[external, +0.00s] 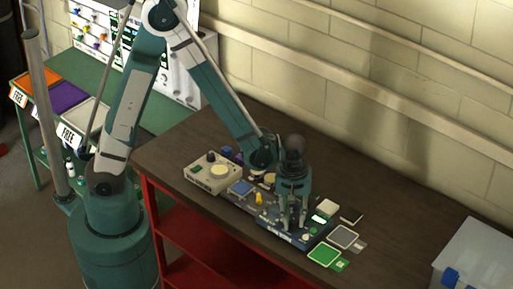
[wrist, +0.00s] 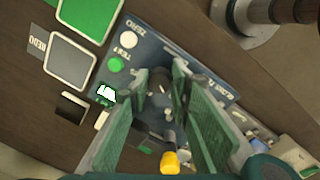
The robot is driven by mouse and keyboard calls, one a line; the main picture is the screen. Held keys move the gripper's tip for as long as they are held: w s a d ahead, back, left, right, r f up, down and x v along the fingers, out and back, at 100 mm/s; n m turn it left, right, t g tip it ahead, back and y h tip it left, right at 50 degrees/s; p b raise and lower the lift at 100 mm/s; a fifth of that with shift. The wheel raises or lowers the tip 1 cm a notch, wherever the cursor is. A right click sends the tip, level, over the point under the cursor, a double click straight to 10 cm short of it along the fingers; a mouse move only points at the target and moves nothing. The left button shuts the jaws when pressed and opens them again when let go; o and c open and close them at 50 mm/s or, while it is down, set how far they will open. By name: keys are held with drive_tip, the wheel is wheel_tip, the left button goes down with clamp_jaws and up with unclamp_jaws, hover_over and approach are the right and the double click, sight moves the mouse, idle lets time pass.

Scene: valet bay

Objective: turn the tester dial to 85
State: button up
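The tester is a dark blue box with a panel (wrist: 184,42) marked ZERO and TEST, and it stands on the bench below my gripper (external: 292,226). It also shows in the external view (external: 274,236). In the wrist view my gripper (wrist: 160,75) points down at the panel with its two green fingers apart. A dark round dial (wrist: 159,90) shows between the fingers, with a visible gap beside it. I cannot make out its pointer or number. A small lit screen (wrist: 106,93) is on the panel, too small to read. The fingers hide part of the scale.
A white button (wrist: 129,40) and a green button (wrist: 116,64) sit near the dial. A yellow part (external: 259,198) and a beige device (external: 212,174) stand to the left. Green (external: 324,254) and grey (external: 346,237) pads lie at right.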

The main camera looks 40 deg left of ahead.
drive_tip(key=c, duration=0.3)
drive_tip(key=shift+m+b, duration=0.4)
drive_tip(key=m+b, duration=0.2)
drive_tip(key=m, duration=0.1)
drive_tip(key=shift+f, duration=0.1)
drive_tip(key=m+b, duration=0.2)
drive_tip(key=m, duration=0.2)
drive_tip(key=shift+a, duration=0.1)
drive_tip(key=shift+m+g+b, duration=0.3)
drive_tip(key=shift+m+b, duration=0.55)
drive_tip(key=shift+m, duration=0.65)
